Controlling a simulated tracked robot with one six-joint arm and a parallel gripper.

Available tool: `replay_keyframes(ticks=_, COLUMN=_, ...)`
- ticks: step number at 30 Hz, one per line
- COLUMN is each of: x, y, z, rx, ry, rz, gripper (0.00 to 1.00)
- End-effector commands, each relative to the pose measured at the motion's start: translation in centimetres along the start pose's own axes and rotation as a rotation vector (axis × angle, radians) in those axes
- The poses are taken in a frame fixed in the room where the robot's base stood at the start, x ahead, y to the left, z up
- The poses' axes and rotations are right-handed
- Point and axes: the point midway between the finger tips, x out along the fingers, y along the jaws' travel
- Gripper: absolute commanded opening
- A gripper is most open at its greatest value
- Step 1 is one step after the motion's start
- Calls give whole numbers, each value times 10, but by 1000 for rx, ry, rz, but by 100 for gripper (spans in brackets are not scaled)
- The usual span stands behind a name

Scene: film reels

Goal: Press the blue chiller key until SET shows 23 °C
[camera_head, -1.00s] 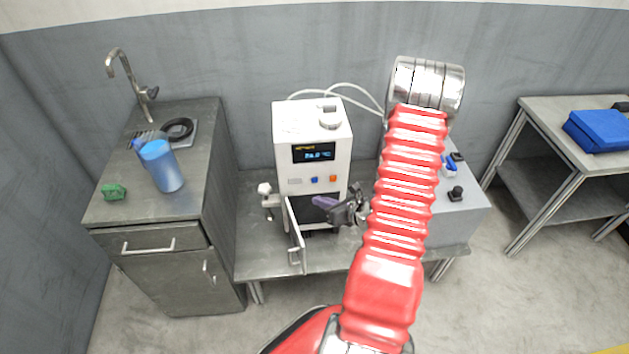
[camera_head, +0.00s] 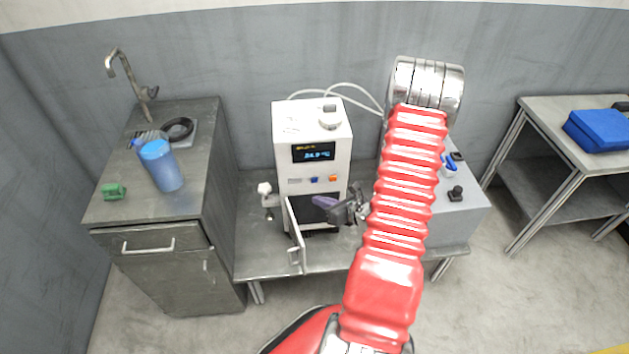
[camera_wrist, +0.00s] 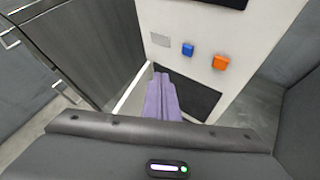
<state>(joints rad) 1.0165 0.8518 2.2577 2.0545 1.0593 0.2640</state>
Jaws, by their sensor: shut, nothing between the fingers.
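The chiller (camera_head: 285,150) is a white box with a dark display (camera_head: 314,152) on its front. The display has a yellow line above blue digits that look like 24.9 °C, though they are small. Below it are the blue key (camera_head: 315,179) and an orange key (camera_head: 333,178). The blue key also shows in the wrist view (camera_wrist: 187,49), left of the orange key (camera_wrist: 220,62). My gripper (camera_head: 318,200), with purple fingers (camera_wrist: 161,97), is shut and empty. It is in front of the chiller, below the blue key and apart from it.
A small door (camera_head: 295,236) stands open at the chiller's lower front, close to my gripper. A sink cabinet (camera_head: 205,170) with a blue jug (camera_head: 162,168) and a green item (camera_head: 113,192) stands left. A grey box (camera_head: 465,210) is right, behind my arm.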

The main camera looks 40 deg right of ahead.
Motion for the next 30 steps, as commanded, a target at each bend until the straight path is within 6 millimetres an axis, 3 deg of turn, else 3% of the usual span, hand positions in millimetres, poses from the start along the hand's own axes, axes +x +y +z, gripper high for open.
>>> replay_keyframes(ticks=22, x=0, y=3, z=3, rx=-12, ry=0, rz=9, gripper=0)
replay_keyframes(ticks=26, x=2, y=19, z=18, rx=-70, ry=0, rz=52, gripper=0)
replay_keyframes(ticks=30, x=3, y=54, z=46, rx=-200, ry=2, rz=146, gripper=0)
